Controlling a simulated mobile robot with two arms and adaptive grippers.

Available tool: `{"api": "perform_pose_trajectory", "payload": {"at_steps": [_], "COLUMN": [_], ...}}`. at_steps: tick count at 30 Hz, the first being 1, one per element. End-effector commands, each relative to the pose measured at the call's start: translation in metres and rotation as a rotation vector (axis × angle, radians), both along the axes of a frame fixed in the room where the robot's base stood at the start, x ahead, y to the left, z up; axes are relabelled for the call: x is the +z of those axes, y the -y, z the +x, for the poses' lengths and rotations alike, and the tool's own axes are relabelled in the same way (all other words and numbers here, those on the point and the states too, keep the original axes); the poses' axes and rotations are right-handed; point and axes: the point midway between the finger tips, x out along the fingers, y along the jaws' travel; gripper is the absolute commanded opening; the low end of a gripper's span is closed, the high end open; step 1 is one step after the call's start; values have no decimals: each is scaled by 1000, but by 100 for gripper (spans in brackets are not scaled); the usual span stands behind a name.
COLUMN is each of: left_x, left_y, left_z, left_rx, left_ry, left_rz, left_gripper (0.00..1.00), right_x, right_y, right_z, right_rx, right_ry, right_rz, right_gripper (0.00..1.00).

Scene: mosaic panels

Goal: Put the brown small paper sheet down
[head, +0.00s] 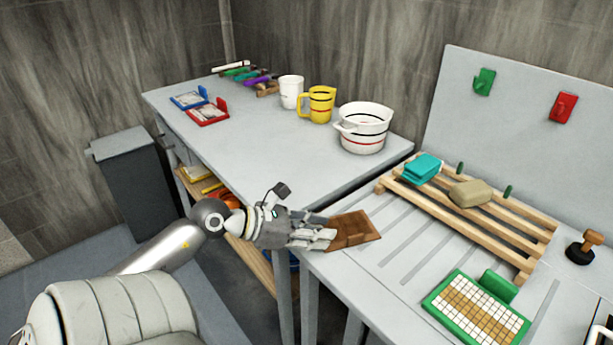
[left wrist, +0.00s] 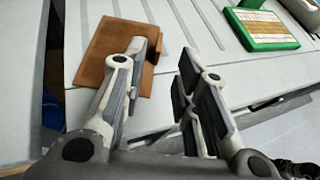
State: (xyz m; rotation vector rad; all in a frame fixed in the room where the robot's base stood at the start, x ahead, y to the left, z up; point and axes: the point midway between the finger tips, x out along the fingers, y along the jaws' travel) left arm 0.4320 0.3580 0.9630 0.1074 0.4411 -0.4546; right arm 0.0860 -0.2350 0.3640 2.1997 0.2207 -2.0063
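The brown small paper sheet (head: 356,231) lies at the left front corner of the grooved grey worktop (head: 385,270). It also shows in the left wrist view (left wrist: 108,52), flat or nearly flat, with its left part at the worktop's edge. My left gripper (head: 326,231) is at the sheet's near left side. In the left wrist view its fingers (left wrist: 163,68) are spread apart, with an empty gap between them. The left finger overlaps the sheet's right part in that view; I cannot tell whether it touches. My right gripper is not in view.
A green-framed mosaic panel (head: 475,312) lies right of the sheet. A wooden slatted rack (head: 455,220) holds a teal block (head: 422,168) and a beige block (head: 470,193). A white pot (head: 362,128) and yellow jug (head: 317,104) stand on the farther table. Grooved worktop between sheet and panel is clear.

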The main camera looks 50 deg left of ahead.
Motion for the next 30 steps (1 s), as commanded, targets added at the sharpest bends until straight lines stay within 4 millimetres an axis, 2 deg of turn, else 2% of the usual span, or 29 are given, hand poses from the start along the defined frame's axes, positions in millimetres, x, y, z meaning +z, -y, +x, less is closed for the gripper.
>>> {"api": "perform_pose_trajectory", "payload": {"at_steps": [3, 9, 30], "left_x": [5, 11, 12], "left_y": [-6, -10, -11], "left_z": [-12, -21, -22], "left_rx": [0, -1, 0], "left_ry": [-1, 0, 0], "left_rz": [0, 0, 1], "left_gripper": [28, 28, 28], "right_x": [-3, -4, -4], "right_y": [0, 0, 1], "right_z": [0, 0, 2], "right_rx": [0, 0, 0], "right_ry": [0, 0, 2], "right_rz": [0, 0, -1], "right_gripper": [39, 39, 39]}}
